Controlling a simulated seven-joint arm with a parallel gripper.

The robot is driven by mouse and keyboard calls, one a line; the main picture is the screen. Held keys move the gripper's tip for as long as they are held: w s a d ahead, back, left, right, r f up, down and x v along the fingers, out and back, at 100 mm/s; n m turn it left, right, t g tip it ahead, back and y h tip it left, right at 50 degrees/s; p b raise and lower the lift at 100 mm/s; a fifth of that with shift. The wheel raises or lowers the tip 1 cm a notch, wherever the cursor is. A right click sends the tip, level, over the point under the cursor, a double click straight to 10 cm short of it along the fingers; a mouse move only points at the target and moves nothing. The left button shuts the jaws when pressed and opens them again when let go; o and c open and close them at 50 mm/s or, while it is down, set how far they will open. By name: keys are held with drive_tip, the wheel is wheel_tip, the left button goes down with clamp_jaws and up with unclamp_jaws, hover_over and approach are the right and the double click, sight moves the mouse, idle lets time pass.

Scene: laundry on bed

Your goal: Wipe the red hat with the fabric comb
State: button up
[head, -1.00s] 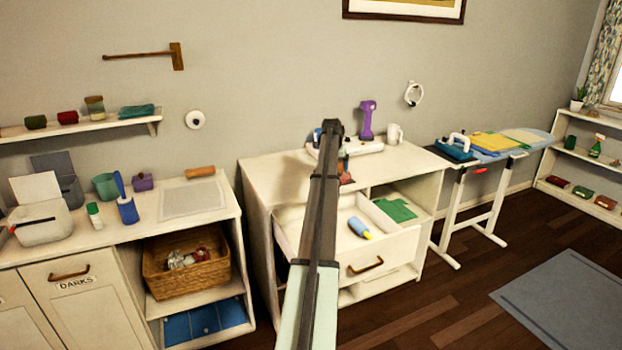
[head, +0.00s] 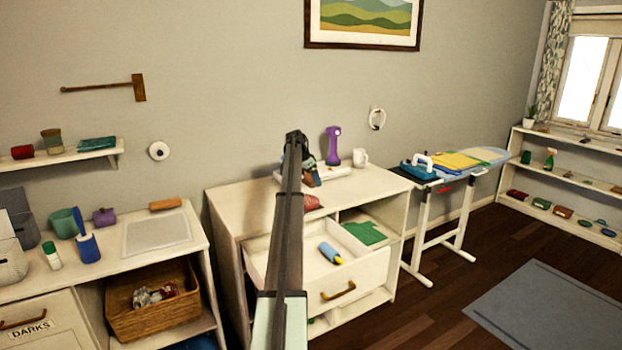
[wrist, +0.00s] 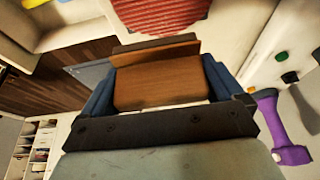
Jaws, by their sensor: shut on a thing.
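My gripper (wrist: 160,95) is shut on the fabric comb (wrist: 158,82), a brown wooden block between its two blue fingers in the wrist view. In the head view the brown comb (head: 312,179) shows just right of my arm, above the white dresser top. The red hat (wrist: 165,14) has a ribbed surface and shows at the top of the wrist view, beyond the comb. In the head view the hat (head: 311,202) lies at the dresser's front, partly hidden by my arm. The comb appears apart from the hat; the exact gap is hard to judge.
The dresser (head: 385,185) also holds a purple upright device (head: 333,145) and a white mug (head: 360,157). Its open drawer (head: 295,262) holds a blue and yellow item (head: 330,253). An ironing board (head: 485,157) stands right. The floor at right is mostly clear.

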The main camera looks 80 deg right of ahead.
hover_over(307, 201)
drive_tip(key=s+d, duration=0.2)
drive_tip(key=shift+w+a+f, duration=0.1)
drive_tip(key=shift+w+f, duration=0.05)
drive_tip(key=shift+f, duration=1.35)
drive_tip(key=shift+w+f, duration=0.1)
drive_tip(key=shift+f, duration=1.35)
wheel_tip(307, 201, down, 2)
drive_tip(key=shift+w+d, duration=0.65)
drive_tip(key=shift+d, duration=0.1)
drive_tip(key=shift+c, duration=0.4)
drive_tip(key=shift+w+d, duration=0.5)
drive_tip(key=shift+w, duration=0.05)
drive_tip(key=shift+w+a, duration=0.4)
drive_tip(key=shift+w, duration=0.4)
drive_tip(key=shift+s+a, duration=1.45)
drive_tip(key=shift+a, duration=0.15)
drive_tip(key=shift+w+a, duration=0.55)
drive_tip(key=shift+w, duration=0.15)
drive_tip(key=w+d, duration=0.2)
drive_tip(key=d, duration=0.1)
drive_tip(key=shift+w+d, duration=0.1)
drive_tip(key=shift+w, duration=0.3)
wheel_tip(307, 201, up, 8)
